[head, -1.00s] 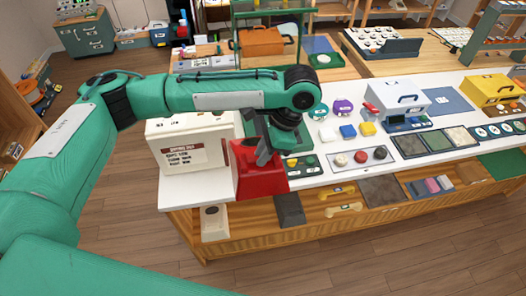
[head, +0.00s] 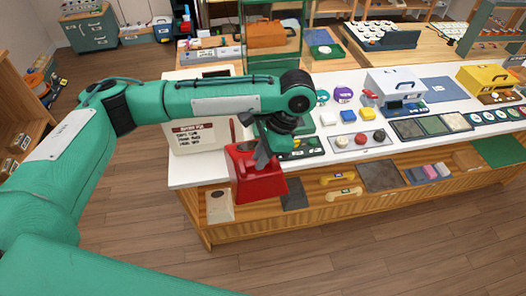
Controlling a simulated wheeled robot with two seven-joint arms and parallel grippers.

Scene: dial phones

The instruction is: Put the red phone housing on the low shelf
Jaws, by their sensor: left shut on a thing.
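The red phone housing (head: 259,180) hangs at the front edge of the white counter, partly in front of the low shelf. My left gripper (head: 261,157) is shut on its upper part and points down. The low shelf (head: 310,207) is the wooden level under the counter top, with an open front. The housing hides part of the counter edge and of the shelf behind it. I cannot tell if it touches the counter. My right gripper is not in view.
A cream box (head: 199,137) stands on the counter to the left. The floor in front is clear.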

